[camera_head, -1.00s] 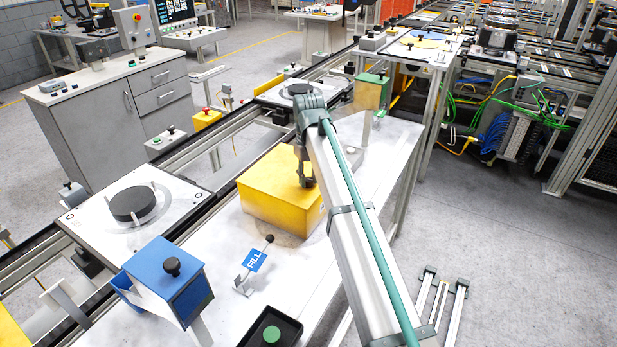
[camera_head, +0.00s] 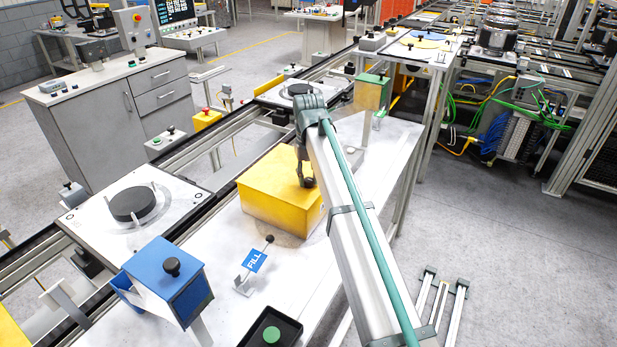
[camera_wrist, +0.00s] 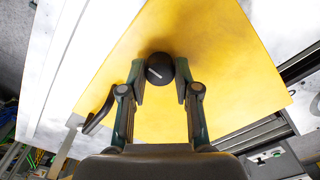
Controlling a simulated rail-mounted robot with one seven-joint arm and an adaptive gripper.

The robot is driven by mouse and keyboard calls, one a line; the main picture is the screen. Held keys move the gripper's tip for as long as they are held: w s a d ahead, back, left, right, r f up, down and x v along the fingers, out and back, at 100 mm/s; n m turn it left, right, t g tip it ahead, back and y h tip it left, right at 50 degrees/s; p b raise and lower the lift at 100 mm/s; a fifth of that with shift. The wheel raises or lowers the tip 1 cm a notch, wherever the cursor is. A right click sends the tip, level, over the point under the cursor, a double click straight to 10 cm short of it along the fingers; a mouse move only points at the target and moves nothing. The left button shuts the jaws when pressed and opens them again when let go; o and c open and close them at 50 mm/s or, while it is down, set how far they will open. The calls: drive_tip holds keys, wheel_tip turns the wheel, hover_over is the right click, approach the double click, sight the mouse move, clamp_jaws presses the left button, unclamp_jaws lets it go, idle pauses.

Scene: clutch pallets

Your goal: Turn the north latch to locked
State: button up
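The latch appears to be a round dark knob (camera_wrist: 159,69) with a pale pointer line, set on a face of the yellow box (camera_wrist: 215,65). In the wrist view, the pointer line is slanted. My gripper (camera_wrist: 160,82) has one fingertip on each side of the knob and looks shut on it. No label shows which latch this is or which position is locked.
A blue box (camera_head: 165,265) with a black knob and a black tray (camera_head: 290,325) holding a green button are nearer. Bare table lies between them.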

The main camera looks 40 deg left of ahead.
sight(309, 179)
drive_tip(key=o, duration=0.3)
drive_tip(key=shift+o, duration=0.2)
wheel_tip(309, 179, up, 12)
idle(0.5)
idle(0.3)
